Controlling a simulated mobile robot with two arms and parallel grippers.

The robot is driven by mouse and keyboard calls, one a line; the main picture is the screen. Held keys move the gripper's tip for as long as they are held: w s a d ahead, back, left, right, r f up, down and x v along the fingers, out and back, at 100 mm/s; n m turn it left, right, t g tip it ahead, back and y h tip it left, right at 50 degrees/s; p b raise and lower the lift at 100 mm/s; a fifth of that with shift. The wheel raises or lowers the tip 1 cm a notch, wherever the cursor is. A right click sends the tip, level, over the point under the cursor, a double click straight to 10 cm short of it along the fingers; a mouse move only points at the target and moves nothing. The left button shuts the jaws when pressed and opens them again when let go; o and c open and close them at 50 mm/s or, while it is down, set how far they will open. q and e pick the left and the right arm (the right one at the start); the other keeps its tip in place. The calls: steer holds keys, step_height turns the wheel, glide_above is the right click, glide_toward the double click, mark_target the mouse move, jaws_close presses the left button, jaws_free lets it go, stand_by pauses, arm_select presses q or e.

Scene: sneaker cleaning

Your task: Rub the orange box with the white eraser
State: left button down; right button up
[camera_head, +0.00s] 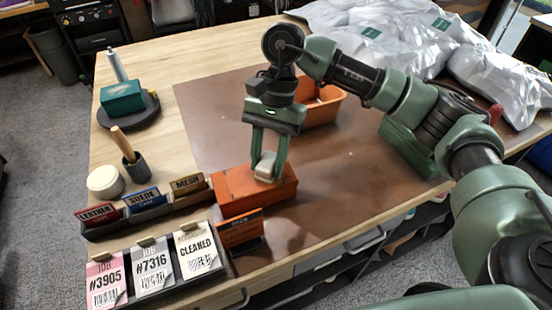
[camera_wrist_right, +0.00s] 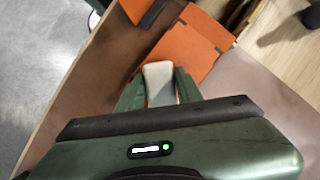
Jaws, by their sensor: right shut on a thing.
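The orange box (camera_head: 236,192) sits near the front edge of the table, on the brown mat. It also shows in the right wrist view (camera_wrist_right: 203,50). My right gripper (camera_head: 268,165) is shut on the white eraser (camera_head: 265,167) and points down at the right part of the box's top. In the right wrist view the eraser (camera_wrist_right: 158,82) stands between the two green fingers, over the orange surface. The eraser's lower end looks to be at the box top; I cannot tell for sure that it touches. My left gripper is in neither view.
An orange bin (camera_head: 322,108) stands behind the right gripper. A small orange card stand (camera_head: 240,232) is in front of the box. Labelled card holders (camera_head: 144,204) and job tags (camera_head: 152,265) lie left. White bags (camera_head: 390,35) fill the back right. The brown mat (camera_head: 340,170) is clear at right.

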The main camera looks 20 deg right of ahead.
steer(key=shift+s+a+f, duration=0.1)
steer(key=shift+a+f, duration=0.1)
steer(key=shift+a, duration=0.6)
steer(key=shift+a+r, duration=0.1)
steer(key=shift+r, duration=0.35)
step_height(320, 180, up, 5)
steer(key=shift+r+p, duration=0.1)
steer(key=shift+p, duration=1.1)
steer(key=shift+r, duration=0.15)
steer(key=shift+r+p, duration=0.35)
steer(key=shift+r, duration=1.05)
steer(key=shift+f, duration=0.1)
